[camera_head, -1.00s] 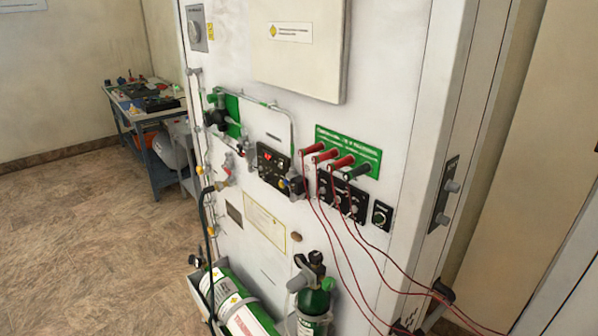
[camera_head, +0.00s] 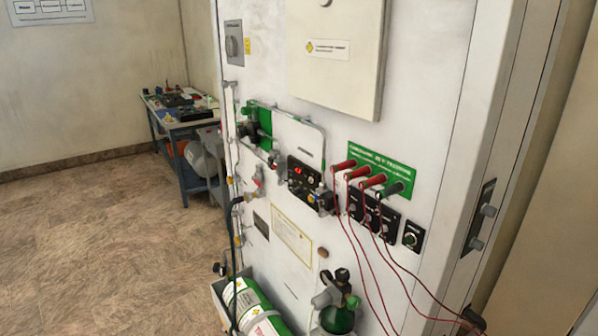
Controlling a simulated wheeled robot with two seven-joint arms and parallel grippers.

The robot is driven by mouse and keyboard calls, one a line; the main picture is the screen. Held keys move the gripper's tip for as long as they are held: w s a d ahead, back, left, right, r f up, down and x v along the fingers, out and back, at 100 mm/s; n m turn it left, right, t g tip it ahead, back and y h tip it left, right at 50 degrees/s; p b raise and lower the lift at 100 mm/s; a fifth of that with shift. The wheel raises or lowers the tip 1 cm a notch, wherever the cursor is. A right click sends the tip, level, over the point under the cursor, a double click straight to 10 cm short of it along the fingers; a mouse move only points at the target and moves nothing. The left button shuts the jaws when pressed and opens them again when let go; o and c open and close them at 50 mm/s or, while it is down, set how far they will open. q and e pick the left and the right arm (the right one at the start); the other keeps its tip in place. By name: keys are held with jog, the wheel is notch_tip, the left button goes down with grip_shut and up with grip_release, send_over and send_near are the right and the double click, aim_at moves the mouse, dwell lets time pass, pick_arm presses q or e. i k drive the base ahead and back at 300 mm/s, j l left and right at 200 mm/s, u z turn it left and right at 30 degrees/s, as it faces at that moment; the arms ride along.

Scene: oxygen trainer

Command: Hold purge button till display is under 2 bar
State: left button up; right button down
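The oxygen trainer panel (camera_head: 290,140) stands upright in front of me. A small black control box (camera_head: 305,182) on it carries a display (camera_head: 298,171) with lit red digits, too small to read. A yellow round button (camera_head: 312,198) sits at the lower right of that box, next to grey fittings; I cannot tell whether it is the purge button. Neither of my grippers shows in the view.
Green cylinders lie (camera_head: 252,305) and stand (camera_head: 338,315) at the panel's foot. Red cables (camera_head: 365,255) hang from plugs below a green label plate (camera_head: 395,165). A blue workbench (camera_head: 180,125) stands behind at the left. The floor (camera_head: 100,230) on the left is clear.

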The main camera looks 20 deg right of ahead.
aim_at(409, 240)
jog(key=z, duration=1.8)
jog(key=k+j, duration=1.1)
jog(key=k, duration=0.15)
